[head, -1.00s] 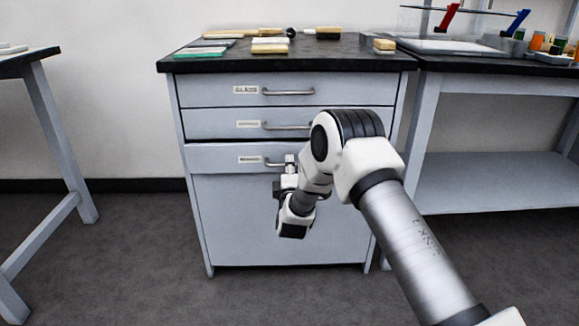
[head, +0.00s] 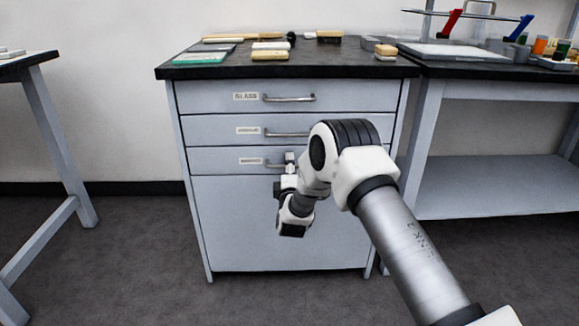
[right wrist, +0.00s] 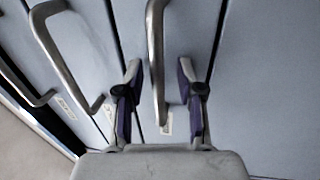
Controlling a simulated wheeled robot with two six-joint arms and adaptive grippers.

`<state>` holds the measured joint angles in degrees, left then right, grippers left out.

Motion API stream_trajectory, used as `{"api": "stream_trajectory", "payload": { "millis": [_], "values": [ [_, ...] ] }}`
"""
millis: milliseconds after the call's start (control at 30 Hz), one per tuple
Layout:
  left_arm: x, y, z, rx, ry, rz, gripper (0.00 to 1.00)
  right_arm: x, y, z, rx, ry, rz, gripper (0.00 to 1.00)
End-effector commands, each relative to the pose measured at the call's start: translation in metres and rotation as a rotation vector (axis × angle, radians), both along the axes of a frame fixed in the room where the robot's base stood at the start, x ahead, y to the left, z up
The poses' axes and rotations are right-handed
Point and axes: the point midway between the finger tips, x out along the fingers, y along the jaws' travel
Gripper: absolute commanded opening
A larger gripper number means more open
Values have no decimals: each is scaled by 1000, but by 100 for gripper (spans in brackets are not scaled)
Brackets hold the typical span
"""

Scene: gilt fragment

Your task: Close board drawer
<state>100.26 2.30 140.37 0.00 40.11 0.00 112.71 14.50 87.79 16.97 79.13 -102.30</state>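The grey cabinet has three drawers, one above another, each with a bar handle and a small label. The lowest drawer (head: 225,161), whose label is too small to read surely, looks flush or nearly flush with the cabinet front. My right gripper (right wrist: 160,95) is at this drawer's handle (right wrist: 155,55). Its two fingers stand apart on either side of the bar, with gaps visible on both sides. In the head view, my arm hides the right part of the handle and drawer. My left gripper is not in view.
The top drawer (head: 210,97), labelled GLASS, and the middle drawer (head: 210,129) look shut. The black cabinet top (head: 350,65) holds several boards and blocks. A workbench (head: 490,86) adjoins at right; another table (head: 45,115) stands at left. Floor between is clear.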

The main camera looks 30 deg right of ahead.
Motion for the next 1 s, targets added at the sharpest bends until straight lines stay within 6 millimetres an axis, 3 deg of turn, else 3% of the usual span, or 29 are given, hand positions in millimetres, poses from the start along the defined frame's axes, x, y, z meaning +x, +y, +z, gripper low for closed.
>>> {"api": "stream_trajectory", "payload": {
  "millis": [267,700,1000],
  "values": [
    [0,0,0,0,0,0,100,-7,5,-2,0,2,1,37],
    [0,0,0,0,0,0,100,-90,56,-21,-1,3,3,37],
    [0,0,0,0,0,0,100,-101,62,-22,0,0,0,37]
  ]
}}
